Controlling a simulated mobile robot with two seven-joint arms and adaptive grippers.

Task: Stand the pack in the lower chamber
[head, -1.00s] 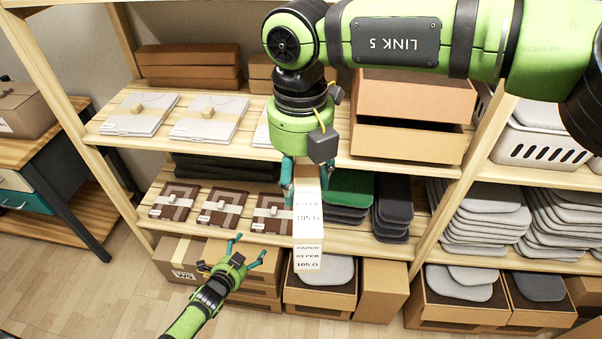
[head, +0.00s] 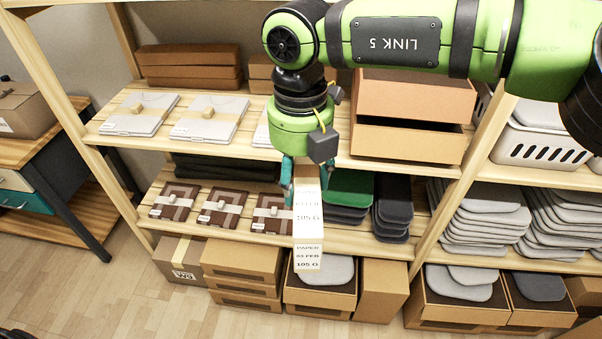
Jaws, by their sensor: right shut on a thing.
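The pack (head: 308,228) is a tall, narrow, pale block with printed labels reading "PAPER" and "105 G". It is upright in front of the middle shelf (head: 190,222) of the wooden rack. My right gripper (head: 306,178) points down from above and is shut on its upper end. The pack's lower end overlaps the shelf's front edge and an open box below in the picture; I cannot tell whether it touches anything. No part is clearly marked as the lower chamber. My left gripper is out of view.
Banded brown packs (head: 220,211) lie left of the held pack. Green-topped (head: 347,187) and dark stacks (head: 393,205) stand close on its right. Cartons (head: 240,260) and an open box with grey pads (head: 322,272) are below. Open floor (head: 120,300) lies at front left.

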